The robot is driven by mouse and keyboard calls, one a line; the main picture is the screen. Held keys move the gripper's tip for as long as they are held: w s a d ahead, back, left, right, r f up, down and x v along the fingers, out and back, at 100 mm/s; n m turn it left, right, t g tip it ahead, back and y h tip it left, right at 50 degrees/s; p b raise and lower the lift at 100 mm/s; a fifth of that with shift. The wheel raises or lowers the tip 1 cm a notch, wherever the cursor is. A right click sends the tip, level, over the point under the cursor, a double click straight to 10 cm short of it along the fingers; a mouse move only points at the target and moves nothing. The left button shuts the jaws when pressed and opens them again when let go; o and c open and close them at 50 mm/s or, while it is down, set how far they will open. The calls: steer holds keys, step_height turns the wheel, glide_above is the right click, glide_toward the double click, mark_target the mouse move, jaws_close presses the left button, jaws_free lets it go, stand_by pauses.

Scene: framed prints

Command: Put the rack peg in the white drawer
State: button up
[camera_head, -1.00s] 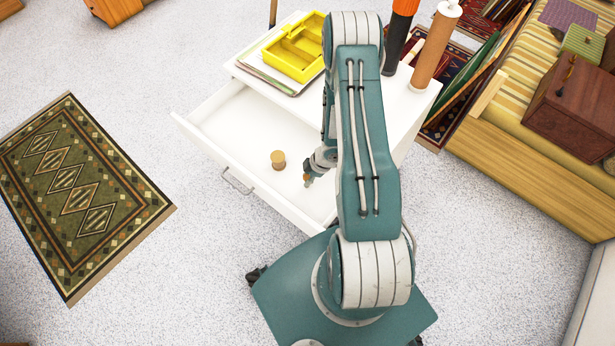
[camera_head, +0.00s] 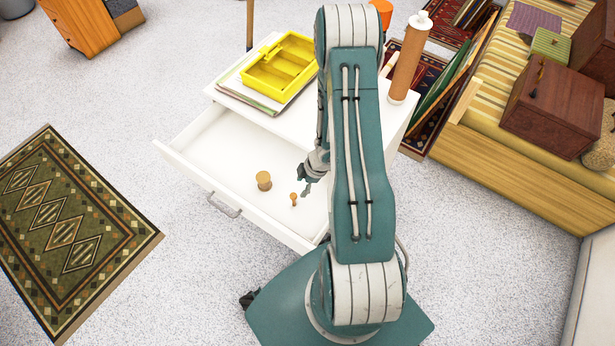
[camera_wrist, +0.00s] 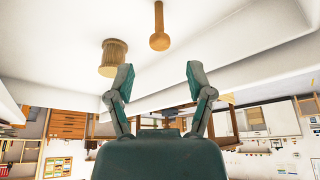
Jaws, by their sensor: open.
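The rack peg (camera_head: 294,199) is a small wooden peg with a rounded end, inside the open white drawer (camera_head: 190,155). In the wrist view the peg (camera_wrist: 159,30) shows just beyond my fingertips, apart from them. I cannot tell whether it stands or lies. My gripper (camera_head: 304,187) is over the drawer, just right of the peg. In the wrist view my gripper (camera_wrist: 160,78) has its two fingers spread with nothing between them. A wider wooden spool-like piece (camera_head: 263,180) is also in the drawer, left of the peg; it shows in the wrist view (camera_wrist: 113,57).
The white cabinet top holds a yellow divided tray (camera_head: 282,67) on papers and a brown cylinder (camera_head: 408,62). The drawer front with its handle (camera_head: 223,205) juts over the floor. A patterned rug (camera_head: 65,230) lies left. My arm hides part of the cabinet.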

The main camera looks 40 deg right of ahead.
steer(key=w+d+r+m+t+h, duration=0.2)
steer(key=w+d+r+h, duration=0.15)
steer(key=r, duration=0.55)
steer(key=w+d+r+m+t+h, duration=0.15)
steer(key=w+r, duration=0.25)
steer(key=r, duration=0.6)
step_height(320, 180, up, 13)
steer(key=a+m+h, duration=0.1)
steer(key=m+h, duration=0.2)
steer(key=s+a+r+m+y, duration=0.2)
steer(key=s+a+r+m, duration=0.1)
steer(key=s+a+r, duration=0.3)
steer(key=s+a+r+m+y, duration=0.1)
steer(key=s+a+r+m, duration=0.2)
steer(key=s+a+r, duration=0.4)
steer(key=s+a, duration=0.4)
steer(key=s, duration=0.2)
steer(key=shift+a+y, duration=0.25)
steer(key=shift+y, duration=0.15)
steer(key=shift+r+m, duration=0.1)
steer(key=shift+m, duration=0.15)
